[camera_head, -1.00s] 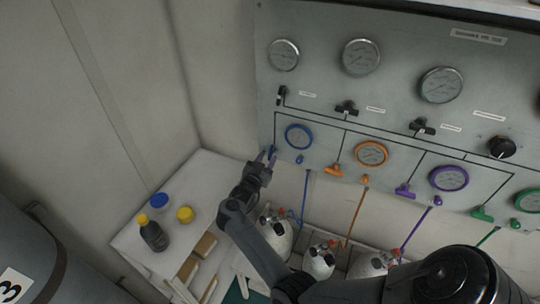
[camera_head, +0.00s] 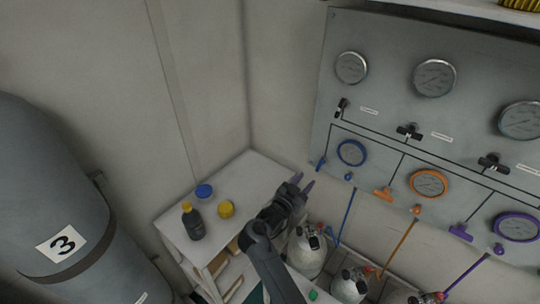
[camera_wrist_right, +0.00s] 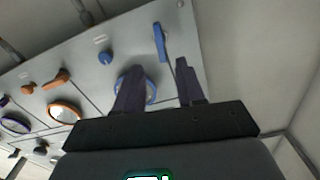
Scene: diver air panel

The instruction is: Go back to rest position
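My right gripper (camera_head: 305,180) is open and empty, in front of the lower left part of the grey air panel (camera_head: 385,110). Its two fingers (camera_wrist_right: 157,68) stand apart in the right wrist view, with nothing between them. The blue valve handle (camera_head: 320,163) is at the panel's lower left corner, apart from the fingers; it also shows in the right wrist view (camera_wrist_right: 159,42). The blue-rimmed gauge (camera_head: 352,153) is partly behind a finger in the wrist view. My left gripper is not in view.
A white table (camera_head: 262,172) below holds a dark bottle (camera_head: 193,224), a blue lid (camera_head: 204,191) and a yellow lid (camera_head: 226,209). White cylinders (camera_head: 307,252) stand under the panel. A large grey tank (camera_head: 45,185) marked 3 is at the left.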

